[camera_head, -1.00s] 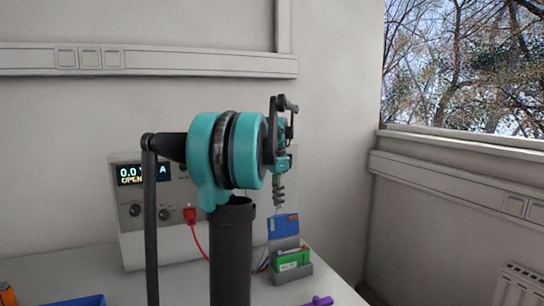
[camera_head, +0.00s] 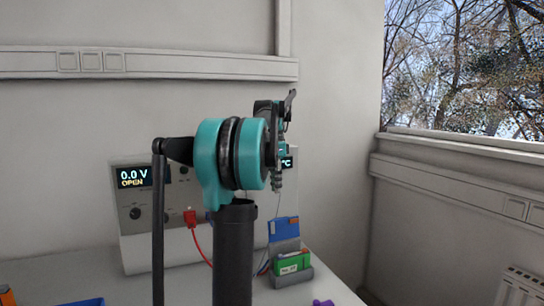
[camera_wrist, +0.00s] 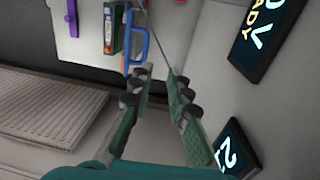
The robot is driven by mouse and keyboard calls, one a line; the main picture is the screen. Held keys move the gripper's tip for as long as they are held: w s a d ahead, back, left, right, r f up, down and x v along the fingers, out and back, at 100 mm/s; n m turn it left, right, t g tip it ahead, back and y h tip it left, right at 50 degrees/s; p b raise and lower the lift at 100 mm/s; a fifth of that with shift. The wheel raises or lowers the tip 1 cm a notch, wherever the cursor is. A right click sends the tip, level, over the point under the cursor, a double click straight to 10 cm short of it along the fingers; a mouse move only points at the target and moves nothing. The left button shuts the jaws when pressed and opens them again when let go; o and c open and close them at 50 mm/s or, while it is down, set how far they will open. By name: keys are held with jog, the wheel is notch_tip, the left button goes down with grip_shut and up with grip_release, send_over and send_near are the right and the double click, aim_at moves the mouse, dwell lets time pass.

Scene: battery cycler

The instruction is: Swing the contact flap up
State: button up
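The contact flap appears to be the blue panel (camera_head: 283,228) with an orange spot, behind and above the green battery (camera_head: 292,264) in its grey cradle (camera_head: 303,277). Its exact angle is hard to tell. In the wrist view a blue frame-like edge (camera_wrist: 146,45) shows beside the green block (camera_wrist: 113,38), just beyond my fingertips. My gripper (camera_wrist: 163,72) is open and empty, with a clear gap between its fingers. In the head view my gripper (camera_head: 277,186) points down, above the blue panel and apart from it in the picture.
The cycler (camera_head: 165,235) stands behind my arm; its display (camera_head: 144,177) reads 0.0 V OPEN. A red plug (camera_head: 190,217) with a red cable hangs at its front. A purple item (camera_head: 323,303) lies near the front edge, a blue tray (camera_head: 80,302) at left. A thin lead (camera_wrist: 163,48) shows beyond my fingertips.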

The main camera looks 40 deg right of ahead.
jog(key=w+d+r, duration=0.1)
jog(key=w+r, duration=0.2)
jog(key=r, duration=0.7)
jog(key=shift+w, duration=0.35)
dwell(0.5)
jog(key=shift+d+r, duration=0.1)
notch_tip(320, 180, up, 7)
jog(key=shift+w, duration=0.25)
dwell(0.6)
jog(key=shift+d+r, duration=0.1)
jog(key=shift+s, duration=0.1)
dwell(0.6)
